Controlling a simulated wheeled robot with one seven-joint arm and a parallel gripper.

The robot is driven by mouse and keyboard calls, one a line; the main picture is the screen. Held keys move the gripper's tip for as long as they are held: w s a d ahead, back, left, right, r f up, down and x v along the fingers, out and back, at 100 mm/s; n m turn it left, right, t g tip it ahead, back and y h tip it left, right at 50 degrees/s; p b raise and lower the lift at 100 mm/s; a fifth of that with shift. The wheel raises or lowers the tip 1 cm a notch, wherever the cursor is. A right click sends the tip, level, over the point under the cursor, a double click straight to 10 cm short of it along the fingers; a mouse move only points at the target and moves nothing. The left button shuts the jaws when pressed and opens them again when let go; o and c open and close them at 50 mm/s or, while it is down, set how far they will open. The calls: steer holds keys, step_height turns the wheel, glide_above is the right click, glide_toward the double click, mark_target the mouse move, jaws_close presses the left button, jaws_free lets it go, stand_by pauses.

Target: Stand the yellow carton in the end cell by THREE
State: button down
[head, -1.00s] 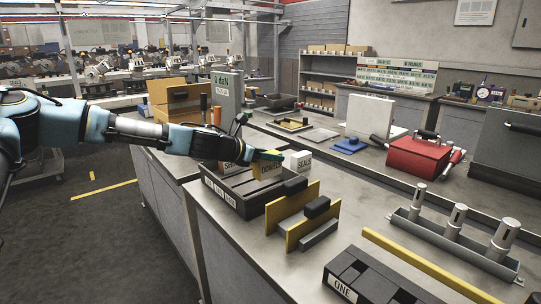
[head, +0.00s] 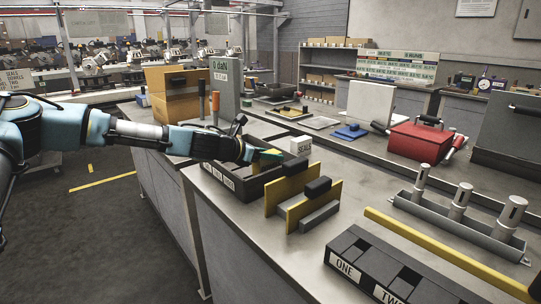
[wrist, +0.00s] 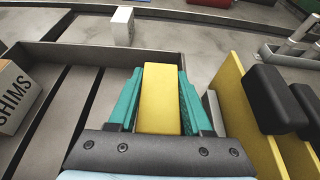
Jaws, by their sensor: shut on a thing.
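My gripper (head: 266,155) is shut on the yellow carton, with its teal fingers on either side. In the wrist view the yellow carton (wrist: 160,100) fills the space between the fingers (wrist: 160,78). The carton is over the right-hand compartment of a dark divided tray (wrist: 88,52); I cannot tell whether it touches the tray floor. In the head view the arm hides most of the carton. A black block of cells (head: 385,258) at the front right bears the labels ONE and TWO; no THREE label shows.
A white SEALS carton (head: 300,146) stands just beyond the tray. A SHIMS carton (wrist: 14,96) is at the wrist view's left. Yellow upright plates with black blocks (head: 318,190) stand close to the right. A yellow bar (head: 440,250) lies beside the black block.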

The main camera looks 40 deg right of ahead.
steer(key=shift+f+b, duration=0.45)
steer(key=shift+f, duration=0.15)
stand_by(0.3)
steer(key=shift+c, duration=1.8)
jaws_free()
steer(key=shift+o, duration=0.6)
steer(key=shift+s, duration=0.1)
steer(key=b+v, duration=0.2)
steer(key=v, duration=0.9)
steer(key=shift+w, duration=0.2)
